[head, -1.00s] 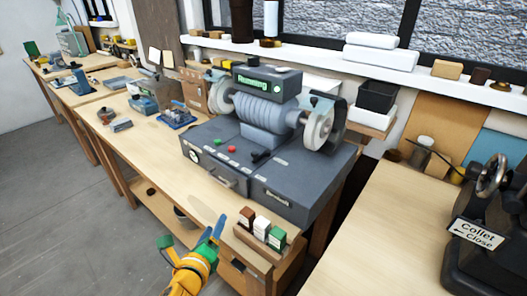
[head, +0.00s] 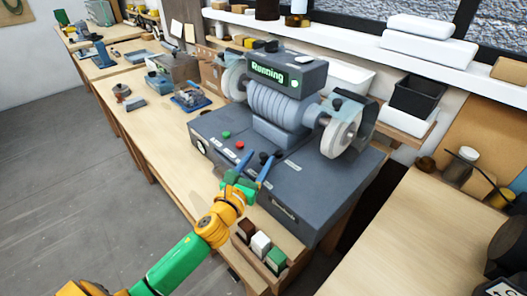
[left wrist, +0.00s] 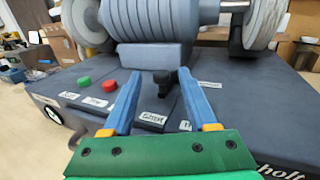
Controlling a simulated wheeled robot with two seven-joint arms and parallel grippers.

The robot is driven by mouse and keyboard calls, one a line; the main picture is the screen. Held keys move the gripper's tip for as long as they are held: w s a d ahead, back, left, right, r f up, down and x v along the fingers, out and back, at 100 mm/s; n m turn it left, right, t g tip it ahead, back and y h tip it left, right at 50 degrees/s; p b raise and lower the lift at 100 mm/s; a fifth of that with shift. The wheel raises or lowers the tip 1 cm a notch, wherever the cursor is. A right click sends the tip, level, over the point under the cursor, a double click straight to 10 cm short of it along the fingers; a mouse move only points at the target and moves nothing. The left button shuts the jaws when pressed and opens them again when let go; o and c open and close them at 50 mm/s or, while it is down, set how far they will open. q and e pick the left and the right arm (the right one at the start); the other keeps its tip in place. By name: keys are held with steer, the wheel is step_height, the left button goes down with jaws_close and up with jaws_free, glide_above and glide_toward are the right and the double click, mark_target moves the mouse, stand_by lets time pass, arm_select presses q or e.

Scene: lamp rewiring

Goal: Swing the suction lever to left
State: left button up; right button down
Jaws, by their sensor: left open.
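The grey grinding and polishing machine (head: 290,185) stands on the bench with "Running" lit green on its display. The suction lever, a small black lever (left wrist: 163,80), rises from its top deck behind a white label; in the head view it is partly hidden by my gripper. My left gripper (head: 252,163) is open above the front of the deck, blue fingers pointing towards the machine. In the left wrist view the lever's knob appears between the two fingertips (left wrist: 158,74); I cannot tell whether they touch it. My right gripper is not in view.
A green button (left wrist: 84,81) and a red button (left wrist: 109,86) sit left of the lever. Grinding wheels (head: 341,138) flank the motor behind. A wooden rack of coloured blocks (head: 262,245) is at the bench front. The bench at right is mostly clear.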

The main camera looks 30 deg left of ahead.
mark_target(262, 158)
arm_select(q)
steer(key=w, duration=0.3)
steer(key=shift+w+f, duration=0.15)
steer(key=shift+f, duration=0.05)
steer(key=shift+s, duration=0.2)
steer(key=shift+c, duration=0.8)
steer(key=shift+r, duration=0.1)
jaws_close()
